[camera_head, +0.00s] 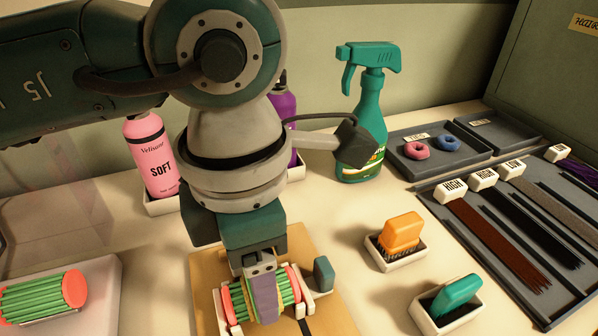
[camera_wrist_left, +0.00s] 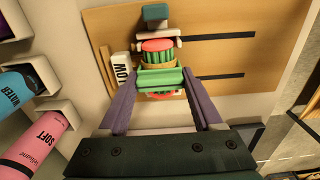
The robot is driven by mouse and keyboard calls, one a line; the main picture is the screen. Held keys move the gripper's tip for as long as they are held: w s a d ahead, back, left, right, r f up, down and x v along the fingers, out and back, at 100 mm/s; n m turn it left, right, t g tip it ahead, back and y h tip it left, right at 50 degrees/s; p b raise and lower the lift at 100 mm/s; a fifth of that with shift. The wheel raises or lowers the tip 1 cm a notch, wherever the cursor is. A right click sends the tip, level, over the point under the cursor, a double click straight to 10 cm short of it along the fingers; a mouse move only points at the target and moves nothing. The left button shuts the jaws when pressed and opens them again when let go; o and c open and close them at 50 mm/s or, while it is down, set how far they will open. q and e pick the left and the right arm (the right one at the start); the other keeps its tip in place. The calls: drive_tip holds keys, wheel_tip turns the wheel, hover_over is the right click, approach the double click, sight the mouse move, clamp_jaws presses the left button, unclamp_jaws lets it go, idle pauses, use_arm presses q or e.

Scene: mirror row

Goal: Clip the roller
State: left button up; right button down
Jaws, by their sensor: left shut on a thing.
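A ribbed green roller with red ends (camera_head: 295,283) lies on a tan board in the middle front. It also shows in the left wrist view (camera_wrist_left: 158,45), with a tan band around it. My left gripper (camera_head: 264,300) points down over the roller's middle and hides part of it. In the left wrist view its purple fingers (camera_wrist_left: 162,80) are shut on a light green piece, seemingly a clip (camera_wrist_left: 160,79), lying across the roller. I cannot tell whether it is fastened. My right gripper is not in view.
A second green roller (camera_head: 38,296) lies on a white tray at left. A pink SOFT bottle (camera_head: 153,160) and a teal spray bottle (camera_head: 366,125) stand behind. Orange (camera_head: 401,232) and teal (camera_head: 457,296) brushes sit in white holders at right, beside a dark tray with hair strands (camera_head: 495,245).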

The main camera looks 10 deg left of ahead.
use_arm(q)
drive_tip(key=shift+f, duration=0.1)
idle(0.3)
drive_tip(key=o, duration=1.4)
drive_tip(key=shift+r+p, duration=2.75)
drive_tip(key=shift+r, duration=0.8)
